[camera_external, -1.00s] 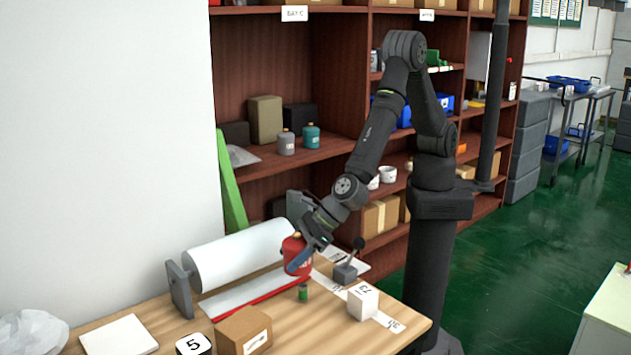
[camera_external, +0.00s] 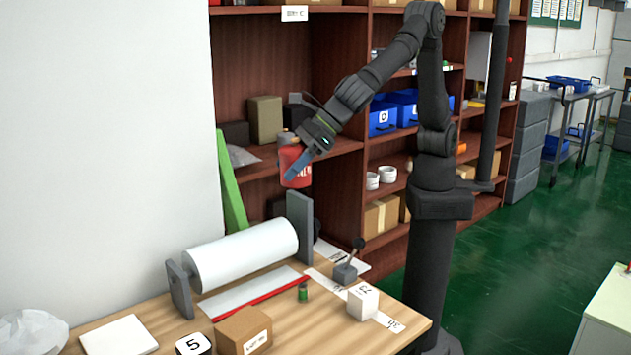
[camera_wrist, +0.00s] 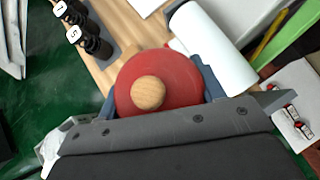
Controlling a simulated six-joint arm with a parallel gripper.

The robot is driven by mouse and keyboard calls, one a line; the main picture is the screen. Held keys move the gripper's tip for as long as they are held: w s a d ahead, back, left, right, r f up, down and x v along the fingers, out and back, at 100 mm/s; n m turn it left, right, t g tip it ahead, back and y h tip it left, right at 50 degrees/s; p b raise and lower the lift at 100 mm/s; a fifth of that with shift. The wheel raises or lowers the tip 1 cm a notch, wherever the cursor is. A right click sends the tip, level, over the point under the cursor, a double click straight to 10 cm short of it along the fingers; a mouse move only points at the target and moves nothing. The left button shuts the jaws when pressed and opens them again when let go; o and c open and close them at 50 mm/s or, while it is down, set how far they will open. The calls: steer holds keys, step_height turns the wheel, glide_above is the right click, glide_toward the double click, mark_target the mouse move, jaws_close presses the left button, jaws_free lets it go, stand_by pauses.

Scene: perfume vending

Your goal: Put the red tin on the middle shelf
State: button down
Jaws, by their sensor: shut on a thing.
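The red tin (camera_external: 294,167) is held by my gripper (camera_external: 298,168) in the air, in front of the left bay of the brown shelf unit. It appears roughly upright and hides part of the shelf behind it. In the wrist view the red tin (camera_wrist: 176,84) shows from above with a round wooden knob on its lid, between the blue-grey fingers of my gripper (camera_wrist: 160,90). The middle shelf (camera_external: 262,168) of the left bay is behind the tin, at about its height in the picture.
A tan box (camera_external: 265,120) and a clear bag (camera_external: 241,157) sit on that shelf. A green post (camera_external: 231,185) leans at its left. Below, the table holds a white roll (camera_external: 243,254), a lever box (camera_external: 345,273), a white cube (camera_external: 362,301) and a cardboard box (camera_external: 243,332).

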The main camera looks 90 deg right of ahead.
steer(key=shift+w+d+r, duration=0.1)
steer(key=shift+r, duration=0.75)
steer(key=w+d+m+h, duration=0.2)
steer(key=w+d, duration=0.6)
steer(key=d, duration=0.3)
steer(key=w+d+m+h, duration=0.1)
steer(key=w+d+m, duration=0.1)
steer(key=w+d, duration=0.8)
steer(key=w+d+m+h, duration=0.1)
steer(key=d+m+h, duration=0.5)
steer(key=d, duration=3.5)
steer(key=s+d+m+g+h, duration=0.1)
steer(key=s+d+m+g, duration=0.15)
steer(key=s+d, duration=0.75)
steer(key=s+d+m+g+h, duration=0.1)
steer(key=s+d+m, duration=0.2)
steer(key=s+d, duration=0.8)
steer(key=s+d+m+g+h, duration=0.1)
steer(key=s+d+m+g, duration=0.2)
steer(key=d, duration=1.3)
steer(key=shift+t, duration=0.55)
steer(key=shift+s+d+f, duration=0.1)
steer(key=shift+s+f, duration=0.1)
steer(key=shift+f, duration=3.35)
steer(key=shift+s+d+f, duration=0.1)
steer(key=shift+s+f, duration=0.15)
steer(key=shift+f, duration=3.25)
steer(key=shift+s+f, duration=0.2)
steer(key=shift+f, duration=3.35)
